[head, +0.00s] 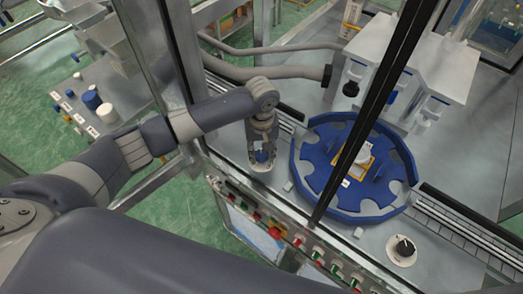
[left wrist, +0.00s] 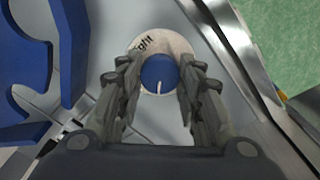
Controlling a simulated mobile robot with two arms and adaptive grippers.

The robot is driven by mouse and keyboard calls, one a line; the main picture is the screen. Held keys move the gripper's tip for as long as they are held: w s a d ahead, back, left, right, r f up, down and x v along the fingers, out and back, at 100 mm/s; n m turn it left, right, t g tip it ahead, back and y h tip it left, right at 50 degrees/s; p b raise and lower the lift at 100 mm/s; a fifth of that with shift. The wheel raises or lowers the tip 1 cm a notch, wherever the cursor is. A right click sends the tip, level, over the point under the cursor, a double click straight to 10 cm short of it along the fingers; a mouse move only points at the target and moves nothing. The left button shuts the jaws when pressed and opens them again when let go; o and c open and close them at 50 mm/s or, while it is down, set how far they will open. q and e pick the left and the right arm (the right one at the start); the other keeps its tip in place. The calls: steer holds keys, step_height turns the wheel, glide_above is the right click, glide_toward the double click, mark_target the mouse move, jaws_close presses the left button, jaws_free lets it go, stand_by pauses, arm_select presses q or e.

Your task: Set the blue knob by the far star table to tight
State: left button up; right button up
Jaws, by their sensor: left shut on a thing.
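The blue knob (left wrist: 159,72) sits on a round white dial (left wrist: 176,45) in the left wrist view. Its white pointer line points toward the bottom of that view. Printed letters ending in "ight" show at the dial's upper left; other marks are hidden or unreadable. My left gripper (left wrist: 158,80) points down at the knob, its fingers on both sides and shut on it. In the head view my left gripper (head: 262,160) is over the knob, left of the blue star table (head: 308,178), and mostly hides the knob. My right gripper is not in view.
A black knob on a white dial (head: 402,248) stands at the star table's right. A dark frame post (head: 372,105) crosses in front of the table. A panel with several coloured buttons (head: 285,235) runs along the near edge. White machine blocks (head: 400,70) stand behind.

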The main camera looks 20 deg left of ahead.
arm_select(q)
steer(key=m, duration=1.4)
steer(key=shift+w, duration=0.1)
steer(key=shift+m, duration=1.9)
steer(key=o, duration=1.1)
steer(key=shift+c, duration=0.2)
